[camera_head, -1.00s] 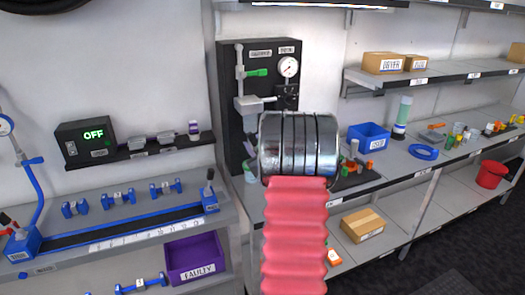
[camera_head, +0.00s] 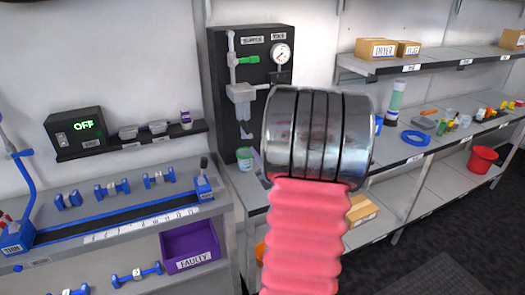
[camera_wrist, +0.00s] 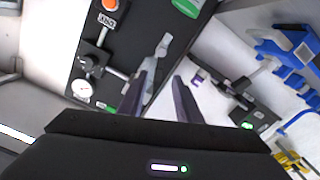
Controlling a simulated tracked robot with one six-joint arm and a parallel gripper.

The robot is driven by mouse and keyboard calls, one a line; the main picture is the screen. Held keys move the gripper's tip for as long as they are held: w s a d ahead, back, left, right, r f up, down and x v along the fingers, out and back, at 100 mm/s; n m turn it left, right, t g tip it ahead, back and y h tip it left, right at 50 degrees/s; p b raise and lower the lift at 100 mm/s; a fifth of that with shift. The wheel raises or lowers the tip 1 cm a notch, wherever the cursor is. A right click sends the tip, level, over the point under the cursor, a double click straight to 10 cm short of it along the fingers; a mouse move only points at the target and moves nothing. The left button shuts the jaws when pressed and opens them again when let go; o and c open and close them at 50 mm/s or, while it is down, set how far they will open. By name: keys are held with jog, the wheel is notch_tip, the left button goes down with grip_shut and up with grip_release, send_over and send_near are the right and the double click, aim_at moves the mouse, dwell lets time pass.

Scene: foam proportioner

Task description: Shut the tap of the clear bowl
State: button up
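The clear bowl (camera_head: 240,94) hangs on the black panel (camera_head: 222,55), below a pipe with a green handle (camera_head: 248,60) and left of a round gauge (camera_head: 281,54). In the wrist view a pale, translucent fitting (camera_wrist: 163,46), apparently the bowl's lower end, shows just beyond my fingertips. I cannot tell how its tap is turned. My gripper (camera_wrist: 160,77) is open, its two dark fingers apart with nothing visibly held, pointing at the panel near this fitting. I cannot tell whether they touch. In the head view my arm's metal end hides the gripper.
A green cup (camera_head: 245,159) stands below the bowl. The gauge (camera_wrist: 82,89) and a black block with a rod (camera_wrist: 95,55) are near my fingers. A box reading OFF (camera_head: 77,133) is left of the panel. Shelves with boxes (camera_head: 375,48) run right. A purple bin (camera_head: 190,244) sits below left.

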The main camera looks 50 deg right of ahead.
jog(key=shift+s, duration=0.1)
jog(key=shift+c, duration=0.4)
